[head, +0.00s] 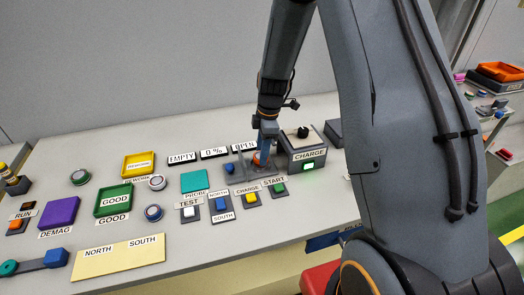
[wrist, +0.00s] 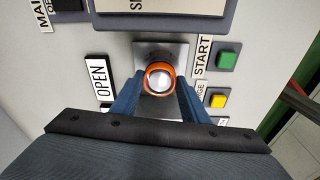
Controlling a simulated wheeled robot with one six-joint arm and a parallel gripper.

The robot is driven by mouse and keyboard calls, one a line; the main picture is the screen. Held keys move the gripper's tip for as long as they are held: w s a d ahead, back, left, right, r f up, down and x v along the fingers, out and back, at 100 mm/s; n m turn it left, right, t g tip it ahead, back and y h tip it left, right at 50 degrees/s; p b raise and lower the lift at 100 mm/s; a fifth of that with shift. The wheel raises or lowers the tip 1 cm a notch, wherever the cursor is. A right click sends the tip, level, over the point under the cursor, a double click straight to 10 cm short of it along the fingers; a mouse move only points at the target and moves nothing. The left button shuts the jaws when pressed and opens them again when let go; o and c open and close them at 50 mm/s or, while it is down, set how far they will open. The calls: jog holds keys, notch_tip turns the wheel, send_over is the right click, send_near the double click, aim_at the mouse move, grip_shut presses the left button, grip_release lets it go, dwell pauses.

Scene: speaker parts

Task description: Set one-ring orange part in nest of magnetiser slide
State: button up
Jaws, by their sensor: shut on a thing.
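My gripper (head: 264,148) points down over the magnetiser slide (head: 237,174), a grey plate in front of the box labelled CHARGE. In the wrist view my gripper (wrist: 159,92) has its two blue fingers on either side of the orange part (wrist: 148,84), shut on it. The part shows a round orange rim with a pale, shiny middle. It also shows as a small orange patch in the head view (head: 257,160). Below it in the wrist view is the grey metal of the slide (wrist: 142,50). The nest is hidden under the part, and I cannot tell whether the part touches it.
The CHARGE box (head: 301,146) stands close at the right of my gripper. The OPEN sign (head: 244,147) lies behind the slide, and the green START button (head: 279,189) is in front. A green GOOD tray (head: 113,200) and yellow REWORK tray (head: 138,165) stand at left.

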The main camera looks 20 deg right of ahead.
jog(key=shift+f+b, duration=0.4)
jog(key=shift+f, duration=0.1)
dwell(0.4)
jog(key=o, duration=1.5)
jog(key=shift+o, duration=0.2)
jog(key=shift+r, duration=0.1)
jog(key=shift+d+r+b, duration=0.25)
jog(key=shift+r+b, duration=0.25)
jog(key=shift+r, duration=1.4)
jog(key=shift+d+r+b, duration=0.2)
jog(key=shift+r+b, duration=0.3)
jog(key=shift+r, duration=1.35)
jog(key=shift+s, duration=0.1)
jog(key=s+r+m, duration=0.1)
jog(key=s+m, duration=0.7)
jog(key=s, duration=0.2)
jog(key=s+a+r+m+t+h, duration=0.1)
jog(key=s+r+m, duration=0.1)
jog(key=s+m, duration=0.6)
jog(key=s, duration=0.2)
jog(key=shift+s+a+r+m, duration=0.15)
jog(key=shift+s+a+m, duration=0.15)
jog(key=shift+s, duration=0.1)
